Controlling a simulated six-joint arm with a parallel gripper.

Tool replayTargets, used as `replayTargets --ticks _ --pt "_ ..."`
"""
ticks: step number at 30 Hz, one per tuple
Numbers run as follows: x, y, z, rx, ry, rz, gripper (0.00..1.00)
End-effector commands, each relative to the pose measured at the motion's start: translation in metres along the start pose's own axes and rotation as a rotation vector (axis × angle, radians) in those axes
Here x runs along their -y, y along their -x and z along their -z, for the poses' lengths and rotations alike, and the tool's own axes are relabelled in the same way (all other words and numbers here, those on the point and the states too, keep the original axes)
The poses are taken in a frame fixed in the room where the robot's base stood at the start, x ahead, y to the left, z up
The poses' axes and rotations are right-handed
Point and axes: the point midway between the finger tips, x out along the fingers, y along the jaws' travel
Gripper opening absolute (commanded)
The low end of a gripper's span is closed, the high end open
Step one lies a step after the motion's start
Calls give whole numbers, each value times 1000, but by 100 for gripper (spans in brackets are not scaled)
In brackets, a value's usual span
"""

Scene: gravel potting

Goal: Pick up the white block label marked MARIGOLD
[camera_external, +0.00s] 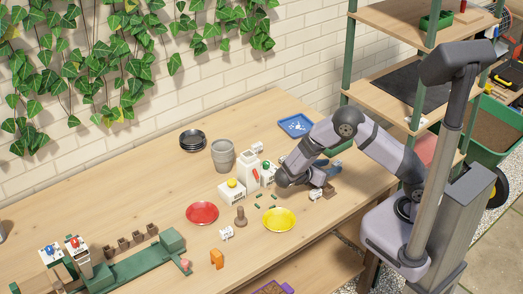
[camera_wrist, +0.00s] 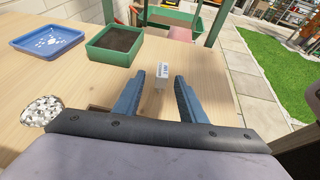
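A small white block label (camera_wrist: 161,74) stands on the wooden table in the wrist view, with dark lettering too small to read surely. My gripper (camera_wrist: 159,79) is open, with one blue finger on each side of the block in the picture. Gaps show between the block and both fingers, and I cannot tell how deep it sits between them. In the external view my gripper (camera_external: 327,169) is low over the right part of the table, partly hidden by my wrist. A small white block (camera_external: 315,195) shows just in front of it; I cannot tell whether it is the same one.
A green soil tray (camera_wrist: 114,57) and a blue tray (camera_wrist: 70,45) stand left in the wrist view, with a gravel-filled container (camera_wrist: 42,111) nearer. A yellow saucer (camera_external: 279,220), red saucer (camera_external: 202,213) and another white label (camera_external: 227,233) lie left of my gripper. Shelves stand beyond.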

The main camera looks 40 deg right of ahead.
Motion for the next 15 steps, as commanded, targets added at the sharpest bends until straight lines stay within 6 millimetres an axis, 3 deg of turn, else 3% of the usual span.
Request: replayTargets --ticks 15 --pt "2 -27 -1 -2 0 4 38"
